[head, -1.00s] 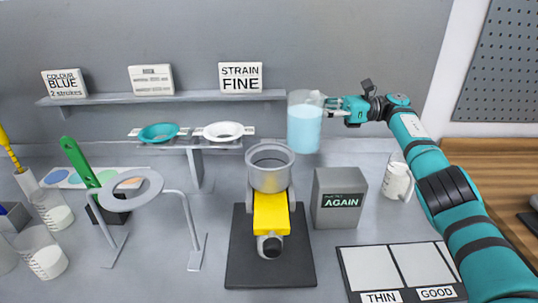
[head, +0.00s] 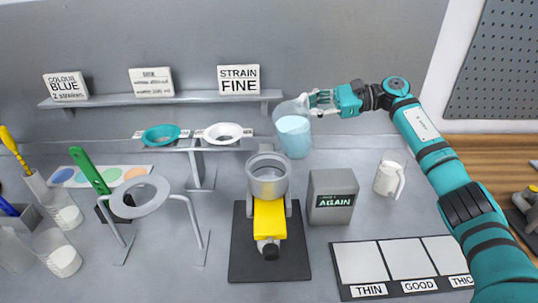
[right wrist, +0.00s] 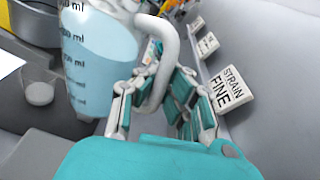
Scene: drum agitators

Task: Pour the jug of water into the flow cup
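The clear jug (head: 294,136) holds light blue water and leans to the left in the head view, above and behind the flow cup, up and to its right. My right gripper (head: 318,102) is shut on its handle, which shows between the fingers in the right wrist view (right wrist: 160,65). The jug's marked wall (right wrist: 98,45) fills the upper left there. The flow cup (head: 268,183) is a grey open cup on a yellow stand (head: 269,222) on a dark base. No stream shows between jug and cup. My left gripper is out of view.
A ring stand (head: 140,197) is at left. Teal (head: 161,135) and white strainers (head: 222,133) sit behind. A labelled panel (head: 410,262) lies in front right.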

